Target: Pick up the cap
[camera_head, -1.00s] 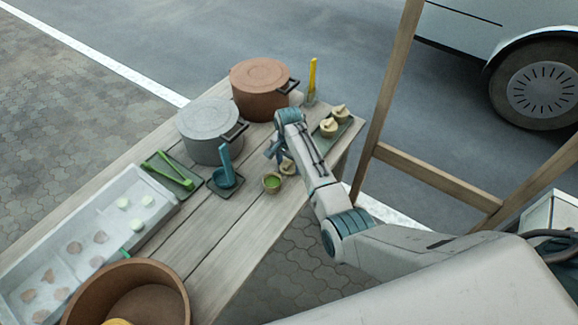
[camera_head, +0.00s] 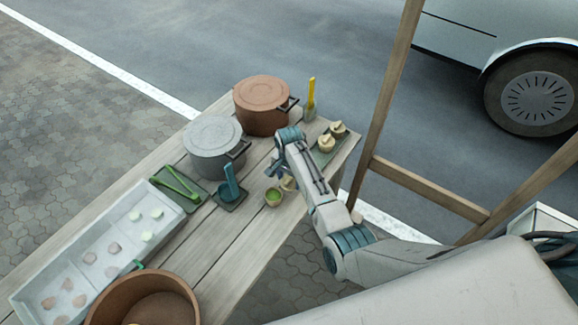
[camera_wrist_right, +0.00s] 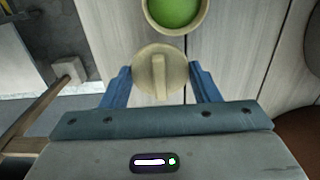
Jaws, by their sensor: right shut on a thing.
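The cap (camera_wrist_right: 150,72) is a round, pale beige lid with a raised bar across its top. In the right wrist view it sits between the two blue fingers of my right gripper (camera_wrist_right: 159,78), which is shut on it. In the head view the cap (camera_head: 289,184) is partly hidden by my right gripper (camera_head: 279,174). It is beside a small bowl of green stuff (camera_head: 273,197), which also shows just beyond the cap in the wrist view (camera_wrist_right: 176,10). I cannot tell whether the cap touches the table. My left gripper is not in view.
Two lidded jars (camera_head: 327,144) stand on a green tray right of my gripper. A wooden frame (camera_head: 385,95) rises at the right.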

